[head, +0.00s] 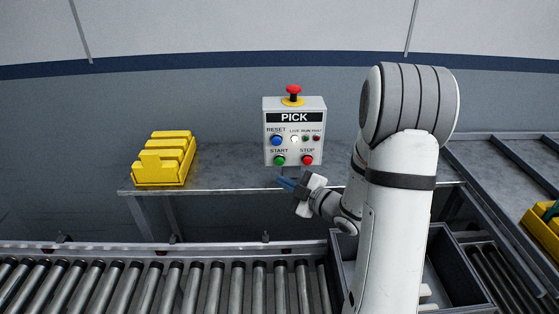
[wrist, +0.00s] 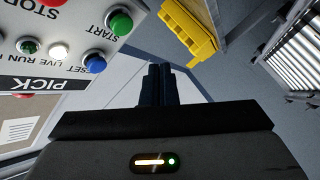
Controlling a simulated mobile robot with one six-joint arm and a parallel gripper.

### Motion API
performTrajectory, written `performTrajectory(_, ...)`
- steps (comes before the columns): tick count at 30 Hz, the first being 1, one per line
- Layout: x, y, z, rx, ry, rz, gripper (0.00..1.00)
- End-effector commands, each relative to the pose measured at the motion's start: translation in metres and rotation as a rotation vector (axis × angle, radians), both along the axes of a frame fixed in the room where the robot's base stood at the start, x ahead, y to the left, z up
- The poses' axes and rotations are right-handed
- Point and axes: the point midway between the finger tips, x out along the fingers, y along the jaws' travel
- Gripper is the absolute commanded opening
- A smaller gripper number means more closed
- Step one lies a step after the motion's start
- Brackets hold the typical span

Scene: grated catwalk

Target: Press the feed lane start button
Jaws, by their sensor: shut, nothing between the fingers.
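The control box (head: 295,117) labelled PICK stands on the grey bench against the wall. Its green START button (head: 280,160) is at the lower left, with the red STOP button (head: 307,160) to its right and the blue RESET button (head: 277,141) above. In the wrist view the START button (wrist: 121,22) is at the top, left of centre. My gripper (head: 284,183) is shut and empty, just below and in front of the box, its fingertips apart from the button. The shut fingers also show in the wrist view (wrist: 159,72).
A red mushroom button (head: 293,90) on a yellow base tops the box. A yellow bin stack (head: 165,160) sits on the bench to the left. A roller conveyor (head: 170,287) runs along the front, and a dark crate (head: 455,270) stands beside my arm.

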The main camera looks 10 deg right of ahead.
Motion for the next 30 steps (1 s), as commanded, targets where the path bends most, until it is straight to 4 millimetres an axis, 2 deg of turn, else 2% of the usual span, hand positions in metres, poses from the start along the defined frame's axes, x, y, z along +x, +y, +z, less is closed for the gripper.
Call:
performTrajectory(6, 0.029, -0.006, -0.002, -0.001, -0.002, 0.0, 0.0)
performTrajectory(12, 0.044, -0.009, -0.001, -0.001, -0.002, 0.0, 0.0)
performTrajectory(30, 0.048, -0.01, 0.0, 0.0, -0.001, -0.001, 0.0)
